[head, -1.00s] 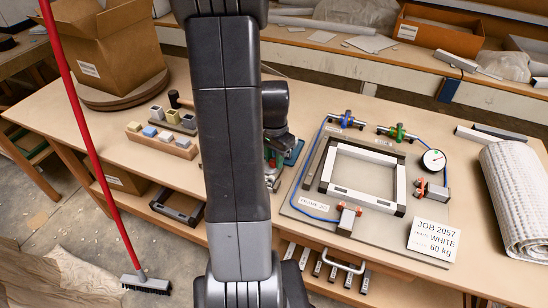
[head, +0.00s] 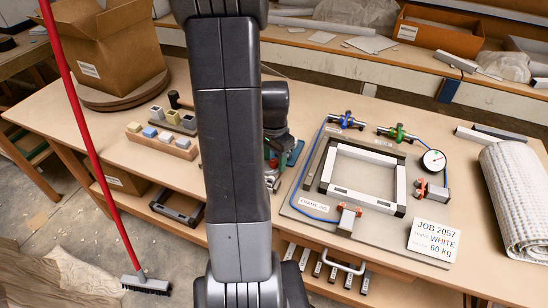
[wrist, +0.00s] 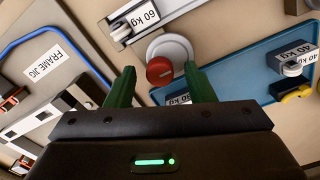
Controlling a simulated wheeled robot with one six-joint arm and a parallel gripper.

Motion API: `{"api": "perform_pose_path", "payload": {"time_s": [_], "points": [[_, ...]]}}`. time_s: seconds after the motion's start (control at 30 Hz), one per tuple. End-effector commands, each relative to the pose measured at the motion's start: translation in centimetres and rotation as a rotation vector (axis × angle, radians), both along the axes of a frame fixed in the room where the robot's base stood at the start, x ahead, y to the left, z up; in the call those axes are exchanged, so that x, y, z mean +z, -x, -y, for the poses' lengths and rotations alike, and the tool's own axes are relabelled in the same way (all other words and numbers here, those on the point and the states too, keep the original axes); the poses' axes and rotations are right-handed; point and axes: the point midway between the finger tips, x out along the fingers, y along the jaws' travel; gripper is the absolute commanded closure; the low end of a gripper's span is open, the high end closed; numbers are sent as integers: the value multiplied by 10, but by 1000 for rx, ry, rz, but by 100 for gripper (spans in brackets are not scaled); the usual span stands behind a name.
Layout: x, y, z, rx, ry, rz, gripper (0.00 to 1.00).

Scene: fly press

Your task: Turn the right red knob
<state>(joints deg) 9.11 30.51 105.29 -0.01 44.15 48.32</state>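A round red knob (wrist: 159,70) on a pale disc shows in the wrist view, between and a little beyond my fingertips. My gripper (wrist: 162,82) has two green fingers spread apart, with nothing between them that I can see held. I cannot tell whether the fingers reach down beside the knob. No second round red knob shows clearly.
A blue tray (wrist: 235,75) with weight labels lies right of the knob in the wrist view. The frame jig (head: 300,200) with its blue hose and red-tipped clamps is to the right in the head view. A block rack (head: 160,140) and a rolled wrap (head: 515,195) also occupy the table.

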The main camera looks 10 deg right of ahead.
Motion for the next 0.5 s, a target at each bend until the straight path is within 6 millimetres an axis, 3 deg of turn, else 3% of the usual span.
{"api": "perform_pose_path", "payload": {"time_s": [0.27,0.5], "points": [[17,-1,0,0,1,4,51],[70,-1,0,0,2,7,51]]}}
